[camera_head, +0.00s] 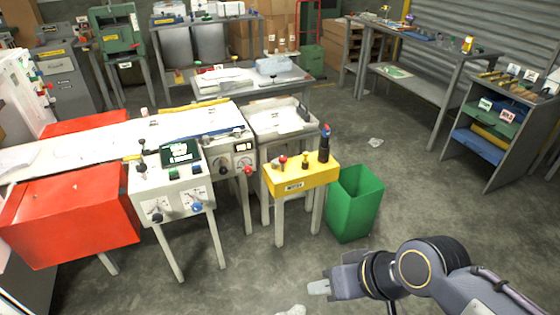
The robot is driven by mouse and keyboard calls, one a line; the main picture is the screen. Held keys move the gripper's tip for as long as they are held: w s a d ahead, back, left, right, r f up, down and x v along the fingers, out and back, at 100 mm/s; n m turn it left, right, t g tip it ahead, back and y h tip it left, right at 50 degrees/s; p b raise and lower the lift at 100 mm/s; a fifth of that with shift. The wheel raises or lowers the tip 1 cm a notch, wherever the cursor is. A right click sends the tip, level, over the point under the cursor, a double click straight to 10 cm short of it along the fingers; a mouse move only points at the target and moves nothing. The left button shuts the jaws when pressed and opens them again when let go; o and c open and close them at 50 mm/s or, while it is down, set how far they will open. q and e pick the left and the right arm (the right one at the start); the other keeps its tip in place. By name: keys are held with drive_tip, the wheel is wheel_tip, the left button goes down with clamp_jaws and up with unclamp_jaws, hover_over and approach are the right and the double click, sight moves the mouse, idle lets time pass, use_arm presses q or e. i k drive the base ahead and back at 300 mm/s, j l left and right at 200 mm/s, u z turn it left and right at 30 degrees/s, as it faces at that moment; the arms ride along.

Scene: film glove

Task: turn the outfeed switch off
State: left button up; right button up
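A yellow control box (300,181) stands on legs at the end of the machine line. A small white label on its front is too small to read for sure. On its top are a red-knobbed lever (283,160), a small yellow-and-dark control (305,160) and a tall dark post (324,145) with a blue and red top. I cannot tell which control is the outfeed switch or how it is set. My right gripper (318,286) is low in front of the box, well apart from it, pointing left. Its finger gap cannot be made out. My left gripper is out of view.
A white control cabinet (174,196) with knobs and a green display stands left of the yellow box. A dial panel (239,150) sits between them. A green bin (354,203) stands right of the box. Red covers (70,220) flank the left end. The floor at right is mostly clear.

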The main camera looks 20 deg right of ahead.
sight(281, 160)
drive_tip(key=i+l, duration=0.2)
drive_tip(key=i, duration=0.3)
drive_tip(key=i+l+z, duration=0.1)
drive_tip(key=i, duration=0.45)
drive_tip(key=i+l, duration=0.25)
drive_tip(key=i, duration=0.25)
drive_tip(key=i+l, duration=0.15)
drive_tip(key=i, duration=0.4)
drive_tip(key=z, duration=0.05)
